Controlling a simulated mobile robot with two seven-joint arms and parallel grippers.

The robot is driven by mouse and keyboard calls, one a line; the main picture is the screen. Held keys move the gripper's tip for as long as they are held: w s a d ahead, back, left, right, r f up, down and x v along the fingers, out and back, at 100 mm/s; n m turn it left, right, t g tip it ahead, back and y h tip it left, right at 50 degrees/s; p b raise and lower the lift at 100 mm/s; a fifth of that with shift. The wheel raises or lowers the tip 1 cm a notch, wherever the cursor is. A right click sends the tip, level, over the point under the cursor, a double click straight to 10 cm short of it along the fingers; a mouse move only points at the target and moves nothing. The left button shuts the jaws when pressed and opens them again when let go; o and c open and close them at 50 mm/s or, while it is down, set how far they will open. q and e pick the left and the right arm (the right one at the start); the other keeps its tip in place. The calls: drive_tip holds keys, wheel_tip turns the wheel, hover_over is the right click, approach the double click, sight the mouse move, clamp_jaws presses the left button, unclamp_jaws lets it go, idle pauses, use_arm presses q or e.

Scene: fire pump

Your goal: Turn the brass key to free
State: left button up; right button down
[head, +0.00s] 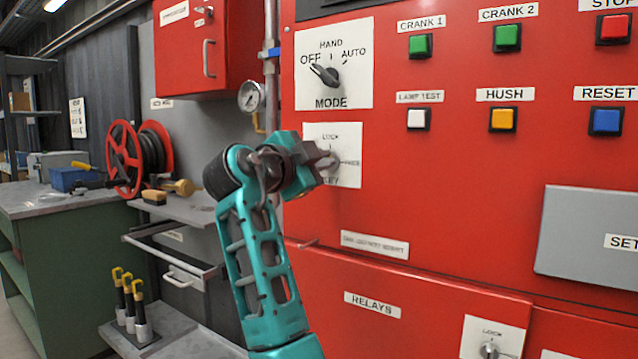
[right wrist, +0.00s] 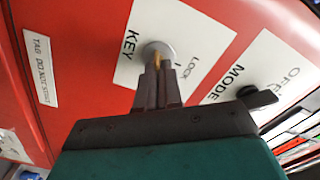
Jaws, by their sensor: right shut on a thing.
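The key switch plate (head: 347,140) is a white label on the red panel, marked LOCK at the top and FREE at the right. My right gripper (head: 322,164) is at this plate and covers part of it. In the right wrist view, the fingers (right wrist: 158,88) are shut on the brass key (right wrist: 157,60), of which only a thin strip shows at the round silver lock (right wrist: 160,48). The key is in the lock. Whether it points to LOCK or FREE cannot be told. My left gripper is out of view.
The MODE knob (head: 325,73) is just above the key plate. Coloured push buttons (head: 503,119) are to the right. A pressure gauge (head: 251,97) and pipe stand left of the panel. Another key lock (head: 489,349) is low at the right.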

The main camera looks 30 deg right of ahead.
use_arm(q)
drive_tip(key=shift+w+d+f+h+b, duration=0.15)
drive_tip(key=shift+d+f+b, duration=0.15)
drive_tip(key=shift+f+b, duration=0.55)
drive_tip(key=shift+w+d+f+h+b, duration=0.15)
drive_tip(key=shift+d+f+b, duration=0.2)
drive_tip(key=shift+b, duration=0.75)
use_arm(e)
drive_tip(key=shift+s+d+f+m, duration=0.1)
drive_tip(key=shift+m, duration=3.2)
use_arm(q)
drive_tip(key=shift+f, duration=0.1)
use_arm(e)
drive_tip(key=c, duration=1.3)
unclamp_jaws()
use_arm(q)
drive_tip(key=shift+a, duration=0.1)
use_arm(e)
drive_tip(key=shift+f, duration=0.1)
